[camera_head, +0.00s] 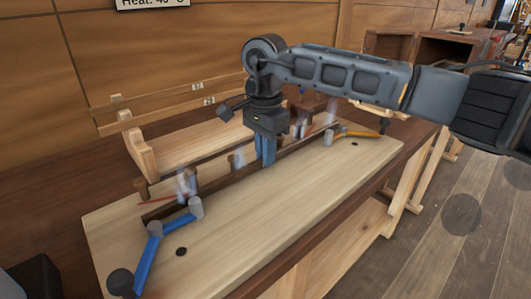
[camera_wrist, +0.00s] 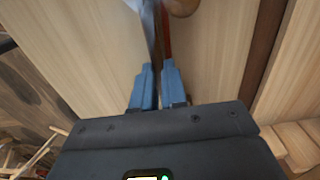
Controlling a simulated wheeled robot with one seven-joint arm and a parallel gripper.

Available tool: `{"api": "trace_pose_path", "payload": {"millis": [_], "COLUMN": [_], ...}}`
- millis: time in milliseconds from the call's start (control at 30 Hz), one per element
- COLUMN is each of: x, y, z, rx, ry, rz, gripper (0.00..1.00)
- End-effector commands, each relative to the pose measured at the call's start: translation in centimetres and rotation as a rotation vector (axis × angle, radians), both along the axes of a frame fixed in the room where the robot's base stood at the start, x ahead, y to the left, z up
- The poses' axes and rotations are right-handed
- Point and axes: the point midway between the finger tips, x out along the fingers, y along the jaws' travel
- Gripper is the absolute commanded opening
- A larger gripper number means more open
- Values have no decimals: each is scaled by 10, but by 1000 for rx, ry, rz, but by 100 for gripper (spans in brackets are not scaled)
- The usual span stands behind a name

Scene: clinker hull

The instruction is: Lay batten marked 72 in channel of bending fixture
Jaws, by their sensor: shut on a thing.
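My gripper (camera_head: 265,158) points straight down over the bending fixture (camera_head: 300,205), a pale board on the bench. Its blue fingers are shut on a long, thin dark batten (camera_head: 215,178), gripped near its middle. The batten runs lengthwise along the board, with pale wisps like steam around it. No number is readable on it. Whether it rests in the channel or is just above it, I cannot tell. In the wrist view, the fingers (camera_wrist: 157,88) close around a narrow strip seen edge-on, with a red line beside it.
A blue lever clamp (camera_head: 150,250) stands at the fixture's near left and an orange lever (camera_head: 357,132) at its far right. A wooden peg (camera_head: 141,187) stands by the batten's left end. Behind is a rack (camera_head: 140,150) with pale labelled strips.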

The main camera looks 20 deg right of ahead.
Motion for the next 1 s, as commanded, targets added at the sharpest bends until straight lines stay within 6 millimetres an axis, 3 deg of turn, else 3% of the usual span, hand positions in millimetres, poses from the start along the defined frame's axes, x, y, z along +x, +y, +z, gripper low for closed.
{"api": "trace_pose_path", "payload": {"millis": [400, 433, 667, 1000], "x": [0, 0, 0, 0], "y": [0, 0, 0, 0], "z": [-10, -10, -9, -4], "rx": [1, 1, 0, 1], "ry": [-2, -2, -1, -2], "rz": [0, 0, 0, 0], "gripper": [0, 14, 36, 38]}}
